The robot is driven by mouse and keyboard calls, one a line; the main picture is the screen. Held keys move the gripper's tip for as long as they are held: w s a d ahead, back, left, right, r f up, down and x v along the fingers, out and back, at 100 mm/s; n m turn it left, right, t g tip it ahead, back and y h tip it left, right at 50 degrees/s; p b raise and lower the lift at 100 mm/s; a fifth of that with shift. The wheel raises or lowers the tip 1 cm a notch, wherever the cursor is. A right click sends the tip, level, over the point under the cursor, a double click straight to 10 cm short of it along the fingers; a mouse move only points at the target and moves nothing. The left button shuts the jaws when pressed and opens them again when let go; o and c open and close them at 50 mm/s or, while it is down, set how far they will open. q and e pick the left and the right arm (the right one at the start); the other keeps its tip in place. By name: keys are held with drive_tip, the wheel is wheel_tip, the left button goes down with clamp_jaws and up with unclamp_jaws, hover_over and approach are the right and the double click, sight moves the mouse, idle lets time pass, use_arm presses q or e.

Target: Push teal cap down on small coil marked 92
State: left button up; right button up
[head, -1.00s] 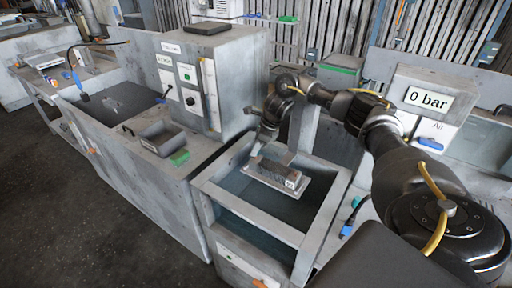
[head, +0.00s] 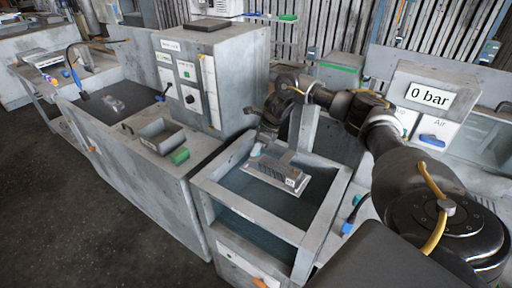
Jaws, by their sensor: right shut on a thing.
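The small coil (head: 272,174), a grey finned block on a pale plate, is in the open tank in the middle of the head view. A small label on its right end is too small to read surely. A pale teal cap (head: 256,150) shows at the coil's far left end. My right gripper (head: 259,139) is just above it, small and partly hidden in the dark of the arm. It is shut on the teal cap; whether the cap is fully seated cannot be told. My left gripper is not in view.
The tank's grey rim (head: 240,217) surrounds the coil, and a grey post (head: 304,128) rises at its back. A control cabinet (head: 190,85) stands to the left. A display (head: 430,97) reads 0 bar.

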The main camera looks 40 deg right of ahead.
drive_tip(key=shift+f+b, duration=0.3)
drive_tip(key=shift+f, duration=0.05)
idle(0.4)
drive_tip(key=o, duration=1)
drive_tip(key=shift+o, duration=0.2)
drive_tip(key=shift+r, duration=0.1)
drive_tip(key=shift+s+d+r, duration=0.1)
drive_tip(key=shift+d+r, duration=0.05)
drive_tip(key=shift+r, duration=0.15)
drive_tip(key=b+v, duration=0.2)
drive_tip(key=v, duration=0.2)
drive_tip(key=shift+s+d+r, duration=0.1)
drive_tip(key=shift+r, duration=0.2)
drive_tip(key=p+v, duration=0.1)
drive_tip(key=v, duration=0.4)
drive_tip(key=shift+s+d+r, duration=0.1)
drive_tip(key=shift+r, duration=0.05)
